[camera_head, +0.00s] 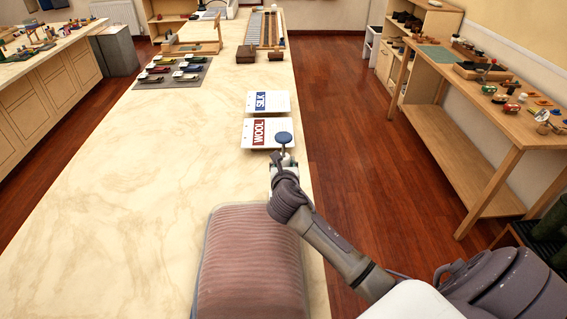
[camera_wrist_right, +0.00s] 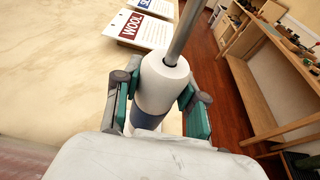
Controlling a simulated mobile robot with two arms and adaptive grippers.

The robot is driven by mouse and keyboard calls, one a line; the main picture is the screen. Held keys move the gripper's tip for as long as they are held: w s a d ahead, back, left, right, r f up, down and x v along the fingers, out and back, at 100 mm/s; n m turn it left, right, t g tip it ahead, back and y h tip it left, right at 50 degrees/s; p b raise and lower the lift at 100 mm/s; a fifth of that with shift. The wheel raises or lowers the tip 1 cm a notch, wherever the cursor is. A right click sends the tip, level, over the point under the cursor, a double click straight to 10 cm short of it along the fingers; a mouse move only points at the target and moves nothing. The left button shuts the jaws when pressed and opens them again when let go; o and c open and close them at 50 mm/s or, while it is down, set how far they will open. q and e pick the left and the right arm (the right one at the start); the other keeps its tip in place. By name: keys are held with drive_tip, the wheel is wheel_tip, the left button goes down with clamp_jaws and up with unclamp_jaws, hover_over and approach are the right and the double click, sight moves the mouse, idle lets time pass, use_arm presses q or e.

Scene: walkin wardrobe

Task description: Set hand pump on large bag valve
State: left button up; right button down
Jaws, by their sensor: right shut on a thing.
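The hand pump has a blue round top (camera_head: 284,138). In the right wrist view its white and blue body (camera_wrist_right: 160,85) carries a metal rod. My right gripper (camera_head: 284,164) is shut around the pump body, with a green-padded finger on each side. It holds the pump near the counter's right edge, just beyond the far end of a large pinkish ribbed bag (camera_head: 252,265). A pinkish strip of the bag shows at the lower left of the right wrist view (camera_wrist_right: 25,160). I cannot make out a valve on the bag. My left gripper is not in view.
Cards marked WOOL (camera_head: 262,133) and SILK (camera_head: 267,102) lie on the marble counter (camera_head: 130,190) beyond the bag. A grey mat (camera_head: 172,73) with several coloured items lies farther back. The counter's left part is clear. A wooden bench (camera_head: 450,100) with clutter stands across the floor at right.

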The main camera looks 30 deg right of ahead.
drive_tip(key=shift+f, duration=0.5)
drive_tip(key=c, duration=0.9)
unclamp_jaws()
drive_tip(key=shift+c, duration=0.2)
drive_tip(key=shift+p+v, duration=3.9)
drive_tip(key=shift+v, duration=1.65)
drive_tip(key=shift+d, duration=0.1)
drive_tip(key=shift+f, duration=0.1)
